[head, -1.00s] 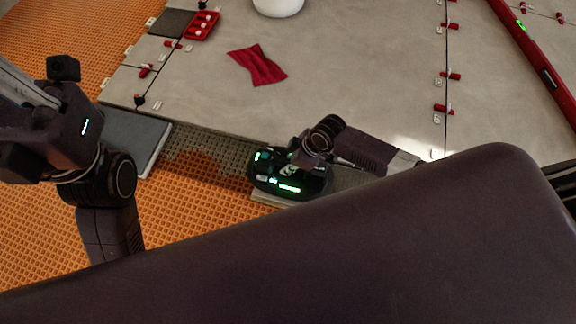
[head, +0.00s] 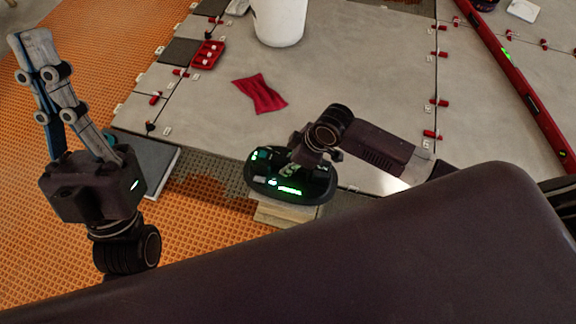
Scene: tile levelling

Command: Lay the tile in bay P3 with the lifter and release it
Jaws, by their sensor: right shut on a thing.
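The lifter (head: 262,187) is a dark oval device with green lights, near the middle of the head view. My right gripper (head: 290,168) is shut on its top. Pale beige layered slabs (head: 285,215) show below the lifter's near edge; I cannot tell whether they touch it. A grey tile (head: 155,165) lies on the left, beside a dark ridged strip (head: 215,173). No tile can be made out directly under the lifter, and no P3 label is readable. My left gripper (head: 32,45) points upward at the far left, away from everything; its finger gap is unclear.
Orange matting (head: 190,240) covers the floor at left and front. Pale laid tiles (head: 370,70) with red clips fill the back. A red cloth (head: 260,93), a red tray (head: 207,54) and a white bucket (head: 280,22) stand there. A long red bar (head: 515,75) lies at right.

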